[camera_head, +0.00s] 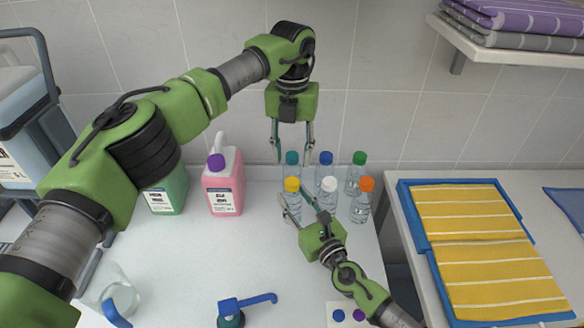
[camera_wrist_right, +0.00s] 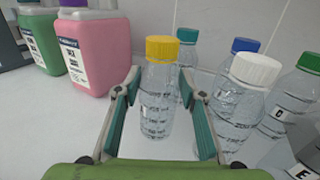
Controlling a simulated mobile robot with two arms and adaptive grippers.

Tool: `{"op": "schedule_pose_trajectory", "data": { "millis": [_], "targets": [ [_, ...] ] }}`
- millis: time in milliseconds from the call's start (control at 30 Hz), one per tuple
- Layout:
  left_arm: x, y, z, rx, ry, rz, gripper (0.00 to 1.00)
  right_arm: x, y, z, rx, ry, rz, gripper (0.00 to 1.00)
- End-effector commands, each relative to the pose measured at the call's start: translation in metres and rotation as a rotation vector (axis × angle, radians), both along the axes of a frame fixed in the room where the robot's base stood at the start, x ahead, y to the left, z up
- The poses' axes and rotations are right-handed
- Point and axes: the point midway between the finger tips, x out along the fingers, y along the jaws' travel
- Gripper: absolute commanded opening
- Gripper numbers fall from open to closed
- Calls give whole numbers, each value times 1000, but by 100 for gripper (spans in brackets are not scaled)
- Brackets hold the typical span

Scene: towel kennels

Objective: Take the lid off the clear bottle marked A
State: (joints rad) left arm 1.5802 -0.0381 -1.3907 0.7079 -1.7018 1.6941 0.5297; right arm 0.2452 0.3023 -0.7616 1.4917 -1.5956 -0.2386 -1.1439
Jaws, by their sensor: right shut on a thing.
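Several clear bottles stand grouped on the white counter, each with a coloured lid. My right gripper (camera_head: 305,203) is shut on the front-left bottle (camera_wrist_right: 155,108), one finger on each side below its yellow lid (camera_wrist_right: 162,48). That bottle stands upright with its lid on. My left gripper (camera_head: 293,152) is open and empty, pointing down over the back-left bottle with the teal lid (camera_head: 292,158). The fingertips flank that lid. A "C" shows on the green-lidded bottle (camera_wrist_right: 285,103) and an "E" on the bottle at the lower right. I cannot read an A on any bottle.
Blue-lidded (camera_head: 326,158), white-lidded (camera_head: 329,184) and orange-lidded (camera_head: 366,184) bottles stand close by. A pink jug (camera_head: 223,185) and a green jug (camera_head: 168,190) are to the left. A blue-handled tool (camera_head: 247,302) lies in front. A blue tray (camera_head: 411,220) of yellow towels is right.

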Motion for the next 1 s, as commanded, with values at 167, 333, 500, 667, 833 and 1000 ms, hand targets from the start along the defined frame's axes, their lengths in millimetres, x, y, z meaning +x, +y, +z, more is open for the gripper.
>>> {"op": "schedule_pose_trajectory", "data": {
  "millis": [167, 333, 500, 667, 833, 1000],
  "targets": [
    [0, 0, 0, -1, 0, -304, 39, 0, 0, -1, 0, 1, 0, 0],
    [0, 0, 0, -1, 0, -610, 39, 0, 0, -1, 0, 1, 0, 0],
    [0, 0, 0, 0, 0, -916, 39, 0, 0, -1, 0, 1, 0, 0],
    [0, 0, 0, 0, -1, -1204, 39, 0, 0, -1, 0, 1, 0, 0],
    [0, 0, 0, 0, -1, -1511, 39, 0, 0, -1, -1, 2, 0, 0],
    [0, 0, 0, 0, -1, -1816, 39, 0, 0, -1, -1, 2, 0, 0]
  ]
}}
